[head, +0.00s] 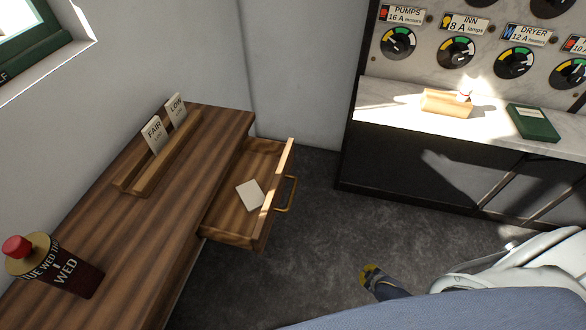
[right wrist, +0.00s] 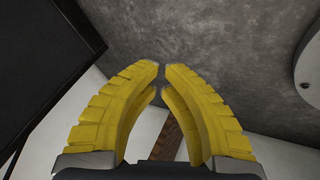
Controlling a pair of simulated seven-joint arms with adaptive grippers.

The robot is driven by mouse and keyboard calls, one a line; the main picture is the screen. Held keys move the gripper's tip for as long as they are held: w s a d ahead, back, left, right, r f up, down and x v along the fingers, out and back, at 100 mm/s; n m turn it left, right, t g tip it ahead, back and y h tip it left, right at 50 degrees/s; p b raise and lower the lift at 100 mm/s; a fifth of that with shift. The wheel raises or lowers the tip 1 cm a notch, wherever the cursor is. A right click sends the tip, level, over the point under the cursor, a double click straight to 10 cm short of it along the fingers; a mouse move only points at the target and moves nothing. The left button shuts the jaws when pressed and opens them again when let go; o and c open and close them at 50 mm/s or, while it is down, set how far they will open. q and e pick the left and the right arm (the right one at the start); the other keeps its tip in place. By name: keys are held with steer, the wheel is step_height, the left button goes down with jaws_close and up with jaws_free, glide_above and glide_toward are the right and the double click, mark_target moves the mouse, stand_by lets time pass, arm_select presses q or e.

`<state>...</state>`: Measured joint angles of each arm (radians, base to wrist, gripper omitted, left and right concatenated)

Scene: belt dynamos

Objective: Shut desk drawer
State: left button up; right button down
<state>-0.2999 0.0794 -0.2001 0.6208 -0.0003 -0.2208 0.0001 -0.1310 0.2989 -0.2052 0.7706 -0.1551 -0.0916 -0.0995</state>
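The wooden desk (head: 160,215) stands at the left. Its drawer (head: 237,215) is pulled out to the right, with a brass-coloured handle (head: 287,194) on its front. A white card (head: 250,194) lies inside the drawer. A yellow-tipped gripper (head: 371,275), apparently my right one, shows low over the floor, right of the drawer and apart from it. In the right wrist view its yellow fingers (right wrist: 162,72) curve together, tips almost meeting, with nothing held between them. My left gripper is not in view.
A wooden card rack (head: 160,155) and a dark red-capped bottle-like object (head: 62,265) stand on the desk. At the right, a dark cabinet's pale top holds a wooden block (head: 447,103) and a green box (head: 533,122). Grey floor (head: 330,235) lies clear beside the drawer.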

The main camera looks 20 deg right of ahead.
mark_target(290, 166)
steer(key=w+d+r+n+t+y, duration=0.3)
steer(key=w+r+n+t+y, duration=0.35)
steer(key=w+r+n, duration=1.4)
steer(key=w+a+r+n+t+y, duration=0.1)
steer(key=w+a+r+n+y, duration=0.2)
steer(key=r, duration=0.5)
steer(key=w+a+r+n+y, duration=0.1)
steer(key=w+a+r+n, duration=0.15)
steer(key=w+r, duration=0.45)
steer(key=s+a+r+n+g+y, duration=0.4)
steer(key=s+a+r+n+y, duration=0.3)
steer(key=n, duration=0.7)
steer(key=shift+h, duration=0.55)
steer(key=x, duration=0.5)
steer(key=r+x, duration=0.1)
steer(key=x, duration=0.9)
steer(key=shift+s+a+r, duration=0.1)
steer(key=shift+s+r, duration=0.05)
steer(key=shift+r, duration=0.1)
steer(key=shift+a, duration=0.1)
